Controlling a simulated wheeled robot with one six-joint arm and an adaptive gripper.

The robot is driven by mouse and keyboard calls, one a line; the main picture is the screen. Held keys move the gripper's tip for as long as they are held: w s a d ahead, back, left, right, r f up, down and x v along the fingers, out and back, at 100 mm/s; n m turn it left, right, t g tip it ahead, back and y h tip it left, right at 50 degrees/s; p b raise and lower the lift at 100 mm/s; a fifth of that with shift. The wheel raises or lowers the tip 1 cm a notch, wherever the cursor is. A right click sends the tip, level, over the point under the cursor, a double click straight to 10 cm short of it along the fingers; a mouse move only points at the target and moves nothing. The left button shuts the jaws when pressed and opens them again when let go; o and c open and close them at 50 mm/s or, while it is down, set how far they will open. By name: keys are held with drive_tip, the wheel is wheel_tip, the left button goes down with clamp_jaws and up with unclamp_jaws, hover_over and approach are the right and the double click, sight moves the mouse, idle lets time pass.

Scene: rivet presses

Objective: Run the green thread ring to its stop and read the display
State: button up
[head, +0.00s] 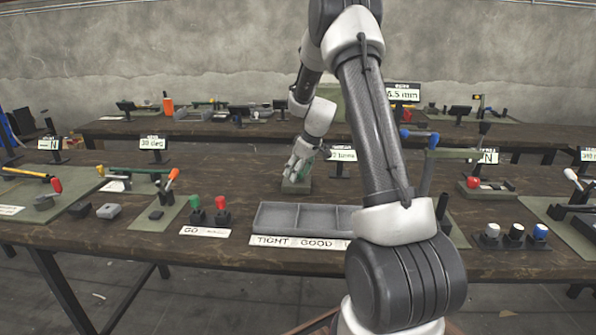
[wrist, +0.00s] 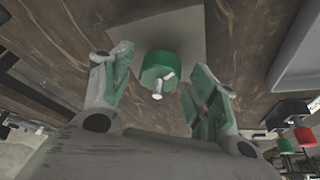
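The green thread ring (wrist: 157,66) sits on a grey plate (wrist: 172,33) in the wrist view, with a pale metal piece protruding from it. My gripper (wrist: 155,72) is open, its two green-padded fingers on either side of the ring with a visible gap on each side. In the head view my gripper (head: 299,166) is low over a small pale block (head: 296,187) on the table, and its fingers mostly hide the ring. A display (head: 344,155) just right of it ends in "turns"; my arm is close to it and its number is not clearly readable.
A grey tray (head: 270,229) with compartments stands in front, with a label reading "TIGHT GOOD" (head: 290,241). Green (head: 195,203) and red (head: 221,204) handled gauges stand left of it. Other displays and fixtures line the table on both sides. Bare wood lies left of my gripper.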

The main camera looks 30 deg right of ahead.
drive_tip(key=c, duration=0.8)
drive_tip(key=shift+c, duration=0.2)
drive_tip(key=shift+m, duration=0.4)
drive_tip(key=m+h, duration=0.1)
drive_tip(key=m, duration=0.3)
drive_tip(key=shift+a+h, duration=0.2)
drive_tip(key=shift+h, duration=0.2)
drive_tip(key=m+h, duration=0.1)
drive_tip(key=m, duration=0.3)
drive_tip(key=shift+a+h, duration=0.1)
drive_tip(key=shift+h, duration=0.3)
drive_tip(key=m+g+h, duration=0.1)
drive_tip(key=m, duration=0.5)
drive_tip(key=shift+w+a+m+g+h, duration=0.1)
drive_tip(key=shift+m+g+h, duration=0.3)
drive_tip(key=m+g, duration=0.1)
drive_tip(key=m, duration=0.2)
drive_tip(key=m+g, duration=0.1)
drive_tip(key=m, duration=0.2)
drive_tip(key=shift+w+h, duration=0.1)
drive_tip(key=shift+h, duration=0.3)
